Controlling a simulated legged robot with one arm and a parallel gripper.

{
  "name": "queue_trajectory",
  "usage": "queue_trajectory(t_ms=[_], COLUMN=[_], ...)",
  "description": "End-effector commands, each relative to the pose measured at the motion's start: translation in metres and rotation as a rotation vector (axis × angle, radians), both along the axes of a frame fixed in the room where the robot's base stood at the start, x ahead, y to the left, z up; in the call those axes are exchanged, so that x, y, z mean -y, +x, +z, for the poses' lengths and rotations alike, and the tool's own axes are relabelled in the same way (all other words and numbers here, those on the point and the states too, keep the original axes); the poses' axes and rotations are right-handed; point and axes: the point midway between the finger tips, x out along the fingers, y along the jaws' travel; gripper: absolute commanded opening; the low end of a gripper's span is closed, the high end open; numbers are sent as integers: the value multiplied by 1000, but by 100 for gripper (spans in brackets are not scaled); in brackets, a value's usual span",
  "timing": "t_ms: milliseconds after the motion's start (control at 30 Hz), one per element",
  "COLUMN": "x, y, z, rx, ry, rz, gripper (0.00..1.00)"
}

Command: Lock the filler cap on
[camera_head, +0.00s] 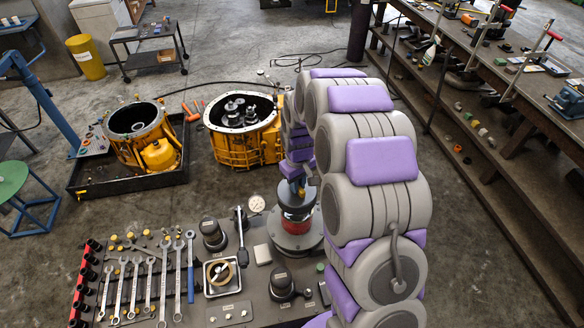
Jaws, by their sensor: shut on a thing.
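A round fitting with a grey flanged base (295,241) and a red band stands on the near bench, right of the tools. A dark round piece (294,190) sits at its top and looks like the filler cap. My gripper (298,179) points down over the fitting, shut on this dark piece. The fingertips are small and partly hidden by my purple and grey arm, so the exact grip is unclear. I cannot tell whether the cap is turned or locked.
The near bench holds wrenches (150,280), black cylindrical parts (213,235), a small square tray (221,277) and a lever tool (241,235). Two yellow housings (148,140) (243,147) stand beyond it. A long workbench (500,70) runs along the right. Open floor lies between.

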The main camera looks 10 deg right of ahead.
Motion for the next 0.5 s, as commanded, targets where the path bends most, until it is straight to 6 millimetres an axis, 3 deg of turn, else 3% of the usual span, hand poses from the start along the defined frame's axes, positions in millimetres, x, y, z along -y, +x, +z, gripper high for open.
queue_trajectory(t_ms=[500], x=[-3], y=[4], z=[-27], rx=[-1], ry=[-3], rz=[1], gripper=[0])
